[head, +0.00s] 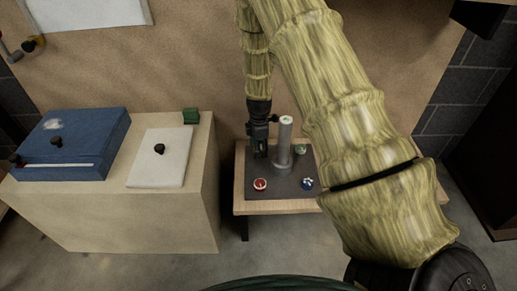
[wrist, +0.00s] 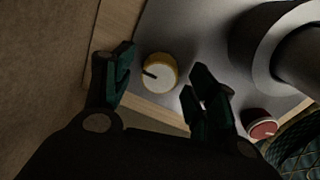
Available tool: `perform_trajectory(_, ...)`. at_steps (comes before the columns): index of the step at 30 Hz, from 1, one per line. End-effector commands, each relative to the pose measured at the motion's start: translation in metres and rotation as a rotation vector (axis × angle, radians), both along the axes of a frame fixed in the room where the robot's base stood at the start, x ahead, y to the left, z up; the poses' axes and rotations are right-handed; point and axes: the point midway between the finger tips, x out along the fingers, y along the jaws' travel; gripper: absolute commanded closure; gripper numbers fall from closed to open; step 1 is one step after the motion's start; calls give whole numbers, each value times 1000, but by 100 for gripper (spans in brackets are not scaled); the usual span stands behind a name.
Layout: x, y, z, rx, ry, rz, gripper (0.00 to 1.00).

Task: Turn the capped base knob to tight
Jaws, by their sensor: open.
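A round knob (wrist: 159,72) with a yellow rim, a pale cap and a dark pointer mark sits on the grey base plate (wrist: 190,30) in the wrist view. The pointer is toward the left of the cap. My gripper (wrist: 163,66) is open, with one finger on each side of this knob in the picture and gaps showing. I cannot tell how high the fingertips are above it. In the head view my gripper (head: 261,150) is over the plate's left side, beside the grey post (head: 284,145), and that knob is hidden. No label for tight is readable.
A red knob (head: 260,184), a blue and white knob (head: 307,183) and a green knob (head: 300,149) surround the post on the plate. The low wooden table (head: 275,207) holds the plate. A cabinet (head: 140,215) with a blue case (head: 75,145) stands left.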

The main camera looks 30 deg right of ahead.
Motion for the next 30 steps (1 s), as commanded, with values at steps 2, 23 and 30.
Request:
perform_trajectory(2,0,0,-2,0,0,0,43)
perform_trajectory(23,0,0,-1,0,0,-7,89)
perform_trajectory(30,0,0,2,1,1,-81,89)
